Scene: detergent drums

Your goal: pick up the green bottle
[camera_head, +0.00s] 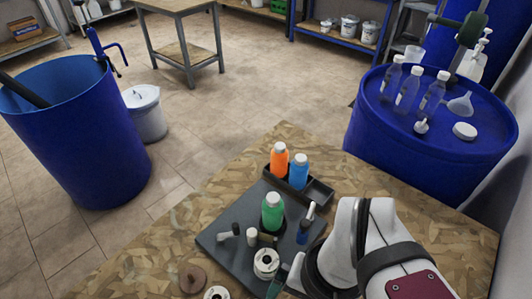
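The green bottle (272,212) has a white cap and stands upright on a dark grey tray (225,247) on the wood-chip-patterned bench. My white and black arm (365,240) comes in from the lower right. Its end runs down toward the bottom edge, to the right of and below the green bottle. My gripper's fingers cannot be made out clearly there, and I see no contact with the bottle.
An orange bottle (279,160) and a blue bottle (299,172) stand in a black holder just behind. Spools (266,263) and small tools crowd the tray. A blue drum (430,150) with clear bottles stands right; an open blue drum (75,140) stands left.

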